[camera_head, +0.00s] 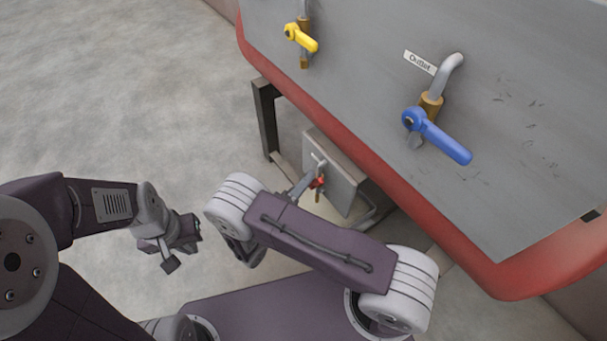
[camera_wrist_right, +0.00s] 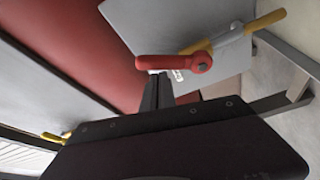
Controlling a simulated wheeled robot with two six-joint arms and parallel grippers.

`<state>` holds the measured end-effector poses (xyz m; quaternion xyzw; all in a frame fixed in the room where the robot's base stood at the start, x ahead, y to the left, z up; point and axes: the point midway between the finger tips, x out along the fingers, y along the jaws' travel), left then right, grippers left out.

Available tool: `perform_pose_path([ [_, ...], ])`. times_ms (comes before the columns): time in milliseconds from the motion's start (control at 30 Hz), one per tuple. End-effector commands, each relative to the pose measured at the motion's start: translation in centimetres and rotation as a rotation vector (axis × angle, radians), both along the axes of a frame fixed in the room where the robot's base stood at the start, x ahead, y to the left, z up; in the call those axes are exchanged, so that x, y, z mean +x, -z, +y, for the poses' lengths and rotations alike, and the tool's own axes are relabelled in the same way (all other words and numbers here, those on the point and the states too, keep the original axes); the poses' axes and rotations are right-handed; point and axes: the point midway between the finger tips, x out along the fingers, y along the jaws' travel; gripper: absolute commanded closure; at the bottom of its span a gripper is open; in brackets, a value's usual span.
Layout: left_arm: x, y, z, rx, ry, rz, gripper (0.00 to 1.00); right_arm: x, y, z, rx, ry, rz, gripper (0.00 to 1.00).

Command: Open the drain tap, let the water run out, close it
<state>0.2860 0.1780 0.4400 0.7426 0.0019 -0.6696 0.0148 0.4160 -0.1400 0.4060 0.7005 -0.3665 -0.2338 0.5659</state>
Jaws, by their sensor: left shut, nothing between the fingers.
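A tap with a red lever (camera_head: 319,182) sits on a low grey panel (camera_head: 345,187) under the machine. No running water shows. My left gripper (camera_head: 185,252) is shut and empty, well left of the tap.
A tap with a blue lever (camera_head: 440,138), by an "Outlet" label (camera_head: 419,62), and one with a yellow lever (camera_head: 302,38) are on the grey machine face above. The red rim (camera_head: 400,205) overhangs the low panel. A dark leg (camera_head: 266,120) stands left; floor left is clear.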

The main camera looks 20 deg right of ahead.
Motion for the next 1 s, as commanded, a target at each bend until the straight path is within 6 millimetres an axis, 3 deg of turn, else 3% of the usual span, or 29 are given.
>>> perform_pose_path([
  [300, 0.0, -0.6, 0.0, 0.000, 0.000, 0.000, 1.00, -1.7, 0.7, -0.6, 0.092, 0.001, -0.256, 1.00],
  [1000, 0.0, -2.4, 0.0, 0.000, 0.000, 0.000, 1.00, -4.0, 3.4, -1.5, 0.090, 0.001, -0.248, 1.00],
])
